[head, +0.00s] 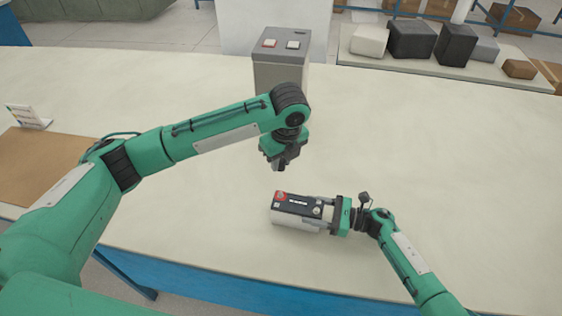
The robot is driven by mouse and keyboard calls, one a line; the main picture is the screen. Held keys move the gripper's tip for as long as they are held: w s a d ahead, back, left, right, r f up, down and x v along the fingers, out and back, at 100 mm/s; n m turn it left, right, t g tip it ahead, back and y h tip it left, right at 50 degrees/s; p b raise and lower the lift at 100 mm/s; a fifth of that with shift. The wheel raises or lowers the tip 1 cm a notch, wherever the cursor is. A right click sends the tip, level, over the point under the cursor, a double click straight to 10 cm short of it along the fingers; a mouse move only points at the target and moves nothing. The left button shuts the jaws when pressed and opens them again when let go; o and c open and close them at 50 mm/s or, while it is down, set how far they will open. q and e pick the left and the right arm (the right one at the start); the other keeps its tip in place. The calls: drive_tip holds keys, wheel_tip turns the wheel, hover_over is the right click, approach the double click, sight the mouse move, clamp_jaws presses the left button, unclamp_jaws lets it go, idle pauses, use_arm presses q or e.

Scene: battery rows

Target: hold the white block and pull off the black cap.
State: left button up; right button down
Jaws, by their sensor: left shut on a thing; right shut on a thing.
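The white block (294,221) is a battery-like box with a black top, lying on the table in front of me. A red cap sits at the left end of its top, and a bare, light metal terminal shows near the right end. My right gripper (327,214) is shut on the block's right end. My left gripper (281,166) points down above and behind the block, clear of it. It is shut on a small dark thing, which looks like the black cap, mostly hidden between the dark fingers.
A grey box (280,72) with a red and a white button stands behind my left gripper. A brown mat (38,168) and a small white card stand (28,117) are at the left. Several blocks lie on a far shelf (440,72). The table's right side is clear.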

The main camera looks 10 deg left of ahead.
sight(281, 161)
use_arm(q)
drive_tip(key=shift+r, duration=1.8)
use_arm(e)
drive_tip(key=shift+c, duration=1.8)
unclamp_jaws()
drive_tip(key=d, duration=1.2)
drive_tip(key=shift+s, duration=0.4)
